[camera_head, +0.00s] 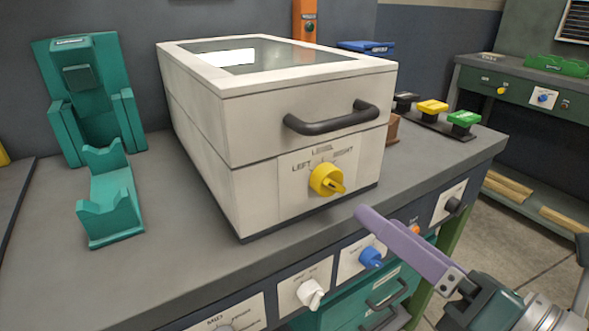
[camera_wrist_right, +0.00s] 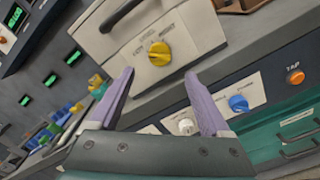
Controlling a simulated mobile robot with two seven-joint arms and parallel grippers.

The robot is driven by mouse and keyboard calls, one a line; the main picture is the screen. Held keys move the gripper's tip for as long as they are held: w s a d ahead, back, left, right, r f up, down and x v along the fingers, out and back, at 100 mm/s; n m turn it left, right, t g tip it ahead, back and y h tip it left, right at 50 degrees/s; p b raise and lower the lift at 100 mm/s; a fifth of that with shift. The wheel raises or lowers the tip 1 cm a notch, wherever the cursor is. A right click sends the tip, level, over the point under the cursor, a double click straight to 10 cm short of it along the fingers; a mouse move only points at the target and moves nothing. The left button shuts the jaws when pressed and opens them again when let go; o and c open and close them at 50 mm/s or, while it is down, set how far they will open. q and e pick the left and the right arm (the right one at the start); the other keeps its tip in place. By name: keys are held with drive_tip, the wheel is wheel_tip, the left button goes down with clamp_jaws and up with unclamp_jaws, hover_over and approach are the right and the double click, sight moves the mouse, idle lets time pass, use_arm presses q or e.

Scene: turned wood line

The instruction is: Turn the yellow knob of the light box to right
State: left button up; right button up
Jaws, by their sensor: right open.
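The light box (camera_head: 205,135) is a cream box with a glass top and a dark front handle, standing on the grey bench. Its yellow knob (camera_head: 327,180) sits low on the front, under the labels LEFT, LEVEL and RIGHT. Which mark the knob points at is hard to tell. My right gripper (camera_head: 364,214), with purple fingers, is in front of and below the knob to its right, not touching it. In the right wrist view the open fingers (camera_wrist_right: 159,74) are spread, with the yellow knob (camera_wrist_right: 159,54) ahead between the tips. My left gripper is not in view.
The bench front carries a white knob (camera_head: 310,293), a blue knob (camera_head: 371,258) and an orange button (camera_head: 414,230) below the box. A teal stand (camera_head: 90,100) and a teal cradle (camera_head: 110,205) are at left. Black, yellow and green buttons (camera_head: 432,107) stand behind the box at right.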

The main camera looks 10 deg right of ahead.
sight(338, 188)
drive_tip(key=x, duration=0.8)
drive_tip(key=shift+w+a, duration=0.15)
drive_tip(key=shift+w, duration=0.25)
clamp_jaws()
